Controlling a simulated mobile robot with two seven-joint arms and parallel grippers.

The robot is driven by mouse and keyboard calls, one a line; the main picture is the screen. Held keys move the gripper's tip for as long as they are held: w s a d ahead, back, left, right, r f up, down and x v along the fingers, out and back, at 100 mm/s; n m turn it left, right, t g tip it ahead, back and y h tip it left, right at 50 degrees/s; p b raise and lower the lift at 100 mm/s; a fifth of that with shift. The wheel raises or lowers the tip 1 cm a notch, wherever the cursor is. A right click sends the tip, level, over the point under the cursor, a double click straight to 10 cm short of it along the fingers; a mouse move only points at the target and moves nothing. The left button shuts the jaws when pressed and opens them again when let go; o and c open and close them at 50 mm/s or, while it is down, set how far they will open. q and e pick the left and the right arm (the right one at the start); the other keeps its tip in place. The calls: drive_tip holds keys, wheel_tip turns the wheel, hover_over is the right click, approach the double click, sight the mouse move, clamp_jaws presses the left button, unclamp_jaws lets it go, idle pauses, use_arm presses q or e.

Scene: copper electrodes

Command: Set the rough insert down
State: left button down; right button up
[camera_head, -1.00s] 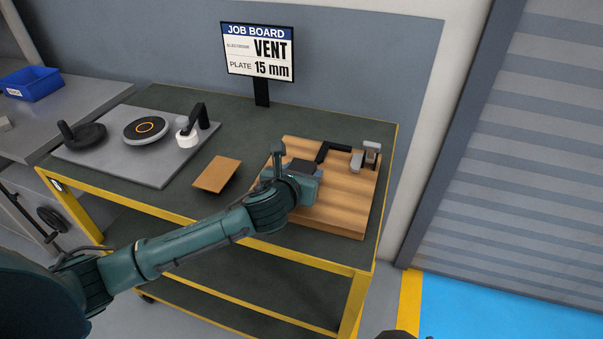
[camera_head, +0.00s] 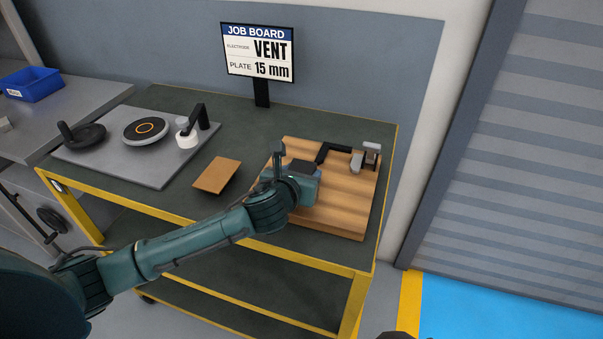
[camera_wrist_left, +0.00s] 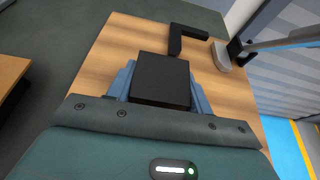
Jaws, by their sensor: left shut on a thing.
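A dark, flat-topped block, which I take to be the rough insert (camera_wrist_left: 160,80), sits between the blue fingers of my left gripper (camera_wrist_left: 160,88) in the left wrist view. The gripper is shut on it. In the head view my left gripper (camera_head: 304,172) is over the wooden board (camera_head: 340,208), left of the black angled stop (camera_head: 333,150). In the wrist view the block's far edge is close to the stop. I cannot tell whether its underside touches the board.
A toggle clamp (camera_head: 364,157) stands at the board's back right. A brown-topped block (camera_head: 217,176) lies left of the board. A grey plate (camera_head: 110,165) with round fixtures is farther left. The job board (camera_head: 258,52) reads VENT, 15 mm. The board's front right is clear.

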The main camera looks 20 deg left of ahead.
sight(301, 168)
use_arm(q)
wheel_tip(301, 168, up, 10)
drive_tip(key=shift+p, duration=0.6)
drive_tip(key=shift+r, duration=0.1)
drive_tip(key=s+a+f+p, duration=0.2)
drive_tip(key=s+a, duration=0.1)
drive_tip(key=s, duration=1.4)
drive_tip(key=f, duration=0.2)
drive_tip(key=s+f, duration=0.1)
drive_tip(key=f, duration=0.2)
drive_tip(key=shift+s+a+f, duration=0.25)
drive_tip(key=shift+a+f, duration=0.05)
drive_tip(key=shift+a, duration=0.1)
